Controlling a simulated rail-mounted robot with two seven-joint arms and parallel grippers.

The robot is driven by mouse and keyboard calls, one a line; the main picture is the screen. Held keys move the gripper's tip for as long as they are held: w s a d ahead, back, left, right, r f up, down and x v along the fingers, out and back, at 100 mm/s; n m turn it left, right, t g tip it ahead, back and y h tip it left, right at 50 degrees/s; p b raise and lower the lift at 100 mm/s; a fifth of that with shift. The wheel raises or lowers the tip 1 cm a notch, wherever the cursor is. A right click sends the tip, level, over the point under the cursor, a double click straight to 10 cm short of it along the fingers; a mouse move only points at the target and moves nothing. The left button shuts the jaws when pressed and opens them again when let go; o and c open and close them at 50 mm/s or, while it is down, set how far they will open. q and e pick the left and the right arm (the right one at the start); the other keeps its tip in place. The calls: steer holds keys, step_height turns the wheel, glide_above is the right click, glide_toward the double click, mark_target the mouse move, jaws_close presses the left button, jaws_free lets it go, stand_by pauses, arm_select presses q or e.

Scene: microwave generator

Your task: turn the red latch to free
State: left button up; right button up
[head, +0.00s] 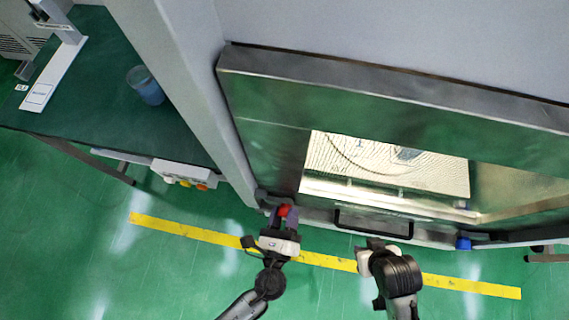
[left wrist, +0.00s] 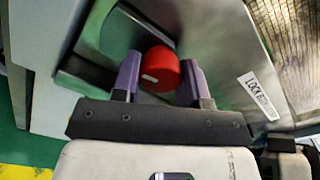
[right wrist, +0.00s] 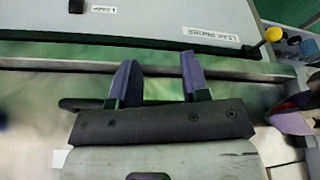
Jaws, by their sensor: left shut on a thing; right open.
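The red latch (head: 285,210) is at the lower left corner of the metal microwave door frame. In the left wrist view it is a round red knob (left wrist: 160,70) with a small pale mark on its face. My left gripper (head: 284,212) is at the latch, its purple fingers on either side of the knob and shut on it; they also show in the left wrist view (left wrist: 161,82). My right gripper (right wrist: 158,75) is open and empty, in front of the door near the black handle (head: 374,221). How far it stands from the handle I cannot tell.
A blue knob (head: 463,243) sits at the door's lower right. A white label (left wrist: 259,96) is right of the red latch. A green table (head: 95,85) with a blue cup (head: 148,88) and a box of coloured buttons (head: 182,173) stands left. The floor in front is clear.

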arm_select(q)
steer(key=n+b, duration=0.3)
steer(key=n, duration=0.2)
steer(key=shift+f+n+b, duration=0.15)
steer(key=shift+n+b, duration=0.15)
steer(key=shift+b, duration=0.05)
steer(key=shift+n+b, duration=1.25)
steer(key=shift+n, duration=0.75)
steer(key=shift+r, duration=0.2)
steer(key=o, duration=0.9)
steer(key=shift+o, duration=0.2)
steer(key=shift+s, duration=0.2)
steer(key=s+a+b, duration=0.2)
steer(key=s, duration=1.1)
steer(key=shift+a+b, duration=0.35)
